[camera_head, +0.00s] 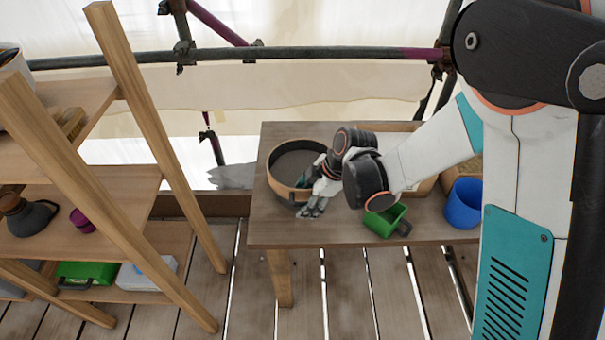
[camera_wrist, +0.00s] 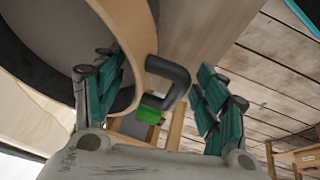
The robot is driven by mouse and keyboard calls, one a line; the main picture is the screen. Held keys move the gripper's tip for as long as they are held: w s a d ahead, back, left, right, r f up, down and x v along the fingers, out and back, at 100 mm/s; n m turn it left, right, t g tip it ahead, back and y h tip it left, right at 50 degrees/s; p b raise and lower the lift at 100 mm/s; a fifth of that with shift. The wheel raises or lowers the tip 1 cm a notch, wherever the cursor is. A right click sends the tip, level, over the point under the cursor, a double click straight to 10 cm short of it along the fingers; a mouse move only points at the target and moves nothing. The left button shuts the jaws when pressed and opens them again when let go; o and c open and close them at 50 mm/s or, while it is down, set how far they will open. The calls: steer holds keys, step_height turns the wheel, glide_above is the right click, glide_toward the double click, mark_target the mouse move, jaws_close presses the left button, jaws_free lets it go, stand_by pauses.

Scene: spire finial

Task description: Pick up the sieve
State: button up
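The sieve (camera_head: 272,184) is a round, wooden-rimmed pan with a dark grey inside, resting on the left part of the wooden table (camera_head: 262,232). My gripper (camera_head: 312,196) is at its right front edge. In the wrist view, the sieve (camera_wrist: 133,40) fills the upper left. My gripper (camera_wrist: 158,82) is open there, with its teal fingers spread apart. The left finger overlaps the sieve's inside and the right finger is outside the rim. A dark handle (camera_wrist: 170,85) on the rim shows between them. I cannot tell whether either finger touches the sieve.
A green mug (camera_head: 385,221) lies at the table's front edge, right of my gripper, and a blue cup (camera_head: 463,204) stands farther right. A wooden tray (camera_head: 424,188) is behind them. A wooden shelf (camera_head: 110,200) with several items stands left of the table.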

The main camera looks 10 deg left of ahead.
steer(key=c, duration=1.3)
steer(key=shift+r, duration=0.15)
